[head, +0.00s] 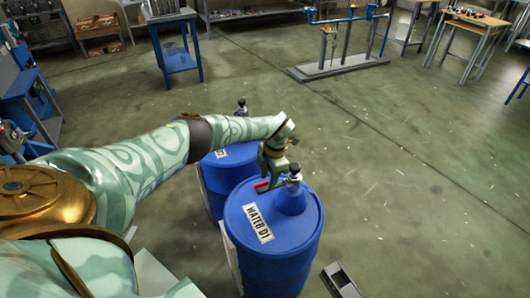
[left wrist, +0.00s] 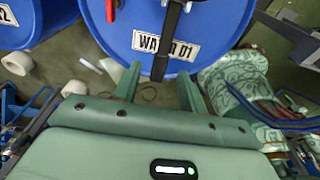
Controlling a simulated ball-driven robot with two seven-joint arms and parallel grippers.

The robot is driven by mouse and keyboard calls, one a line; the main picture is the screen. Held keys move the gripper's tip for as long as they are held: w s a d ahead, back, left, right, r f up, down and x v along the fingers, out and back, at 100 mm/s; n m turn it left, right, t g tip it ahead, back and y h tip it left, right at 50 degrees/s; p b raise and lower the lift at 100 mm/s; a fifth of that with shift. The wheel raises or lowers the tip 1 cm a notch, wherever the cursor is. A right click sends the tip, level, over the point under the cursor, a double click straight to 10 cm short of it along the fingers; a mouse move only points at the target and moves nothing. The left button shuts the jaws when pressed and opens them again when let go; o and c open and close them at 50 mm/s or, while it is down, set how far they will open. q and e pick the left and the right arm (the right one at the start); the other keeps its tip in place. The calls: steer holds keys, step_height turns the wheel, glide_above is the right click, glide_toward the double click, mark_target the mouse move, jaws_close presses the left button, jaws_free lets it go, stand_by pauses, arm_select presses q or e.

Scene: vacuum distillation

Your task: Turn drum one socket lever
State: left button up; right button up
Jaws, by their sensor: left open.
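The blue drum labelled WATER 01 (head: 280,240) stands upright in front of me in the head view. Its top and label also show in the left wrist view (left wrist: 165,45). On its top is a blue socket (head: 291,199) with a dark fitting. A red lever (head: 262,186) shows beside the socket, and a red piece shows at the top edge of the left wrist view (left wrist: 110,11). My left gripper (head: 271,164) is over the drum top, close to the lever and socket. Its fingers (left wrist: 159,72) are apart with nothing clearly gripped. Whether they touch anything is unclear.
A second blue drum (head: 232,160) with a dark fitting stands just behind, partly hidden by my arm. A dark object (head: 341,281) lies at the front right of the first drum. A blue table (head: 180,62) and a grey stand (head: 340,68) are farther back. The floor to the right is clear.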

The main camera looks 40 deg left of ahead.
arm_select(q)
step_height(320, 180, up, 9)
steer(key=w+p, duration=0.1)
steer(key=p, duration=0.1)
steer(key=shift+d, duration=0.25)
steer(key=shift+w, duration=0.1)
